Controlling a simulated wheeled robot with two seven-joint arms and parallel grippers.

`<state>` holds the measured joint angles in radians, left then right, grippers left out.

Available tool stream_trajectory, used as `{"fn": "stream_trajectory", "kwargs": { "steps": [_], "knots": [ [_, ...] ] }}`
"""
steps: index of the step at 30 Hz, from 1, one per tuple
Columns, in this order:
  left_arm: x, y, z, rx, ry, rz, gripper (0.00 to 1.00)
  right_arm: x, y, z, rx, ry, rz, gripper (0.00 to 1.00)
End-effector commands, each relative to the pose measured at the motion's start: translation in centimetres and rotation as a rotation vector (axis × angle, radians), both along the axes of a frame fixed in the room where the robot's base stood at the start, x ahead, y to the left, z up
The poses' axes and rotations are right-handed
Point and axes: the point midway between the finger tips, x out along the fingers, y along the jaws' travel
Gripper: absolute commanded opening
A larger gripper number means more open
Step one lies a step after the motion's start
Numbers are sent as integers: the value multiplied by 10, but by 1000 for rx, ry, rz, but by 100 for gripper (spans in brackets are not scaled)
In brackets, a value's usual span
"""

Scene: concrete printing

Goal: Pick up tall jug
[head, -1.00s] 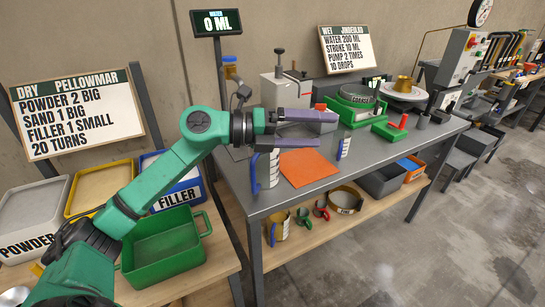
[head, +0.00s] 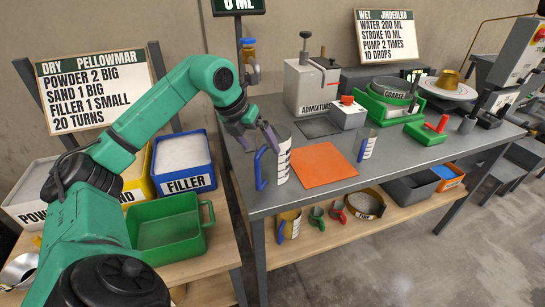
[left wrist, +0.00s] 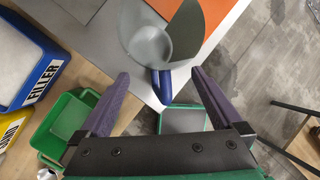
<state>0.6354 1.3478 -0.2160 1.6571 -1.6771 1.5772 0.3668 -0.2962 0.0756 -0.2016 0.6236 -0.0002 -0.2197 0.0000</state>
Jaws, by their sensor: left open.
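The tall jug (head: 279,166), grey and clear-looking with dark marks and a blue handle (head: 261,169), stands upright at the table's near left corner. My left gripper (head: 257,142) is open with purple fingers, close by the jug's upper left side and partly covering its rim in the head view. In the left wrist view the jug (left wrist: 150,43) is seen from above, its blue handle (left wrist: 162,87) between the spread fingers (left wrist: 160,76) in the picture. No grip on it shows; whether a finger touches it I cannot tell. My right gripper is not in view.
An orange mat (head: 323,164) lies right of the jug, with a smaller marked cup (head: 367,145) beyond it. The admixture unit (head: 312,85) stands behind. A green bin (head: 166,232) and the filler bin (head: 184,161) are left. A lower shelf (head: 317,232) holds smaller jugs.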

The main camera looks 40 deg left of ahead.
Motion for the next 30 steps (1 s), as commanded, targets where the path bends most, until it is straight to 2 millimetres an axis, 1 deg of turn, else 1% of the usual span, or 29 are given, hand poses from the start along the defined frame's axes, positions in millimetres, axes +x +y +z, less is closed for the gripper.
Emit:
{"fn": "stream_trajectory", "kwargs": {
  "steps": [1,4,10,11,12,14,15,17,18,30],
  "knots": [
    [4,-2,-8,-3,4,-1,100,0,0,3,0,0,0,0],
    [9,-3,-19,-2,1,0,100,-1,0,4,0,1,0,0],
    [10,-3,-22,-1,0,0,100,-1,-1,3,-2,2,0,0],
    [10,-3,-22,-1,0,0,92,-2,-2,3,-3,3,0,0],
    [10,-3,-22,-1,0,0,77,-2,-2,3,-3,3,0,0],
    [10,-3,-22,-1,0,0,54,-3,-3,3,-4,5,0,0],
    [10,-3,-22,-1,-1,0,39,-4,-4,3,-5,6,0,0],
    [10,-3,-21,-1,-1,0,16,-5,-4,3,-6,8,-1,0],
    [10,-3,-21,-1,-1,0,1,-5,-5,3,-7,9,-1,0],
    [10,-3,-22,-1,1,0,0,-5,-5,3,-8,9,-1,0]
  ]
}}
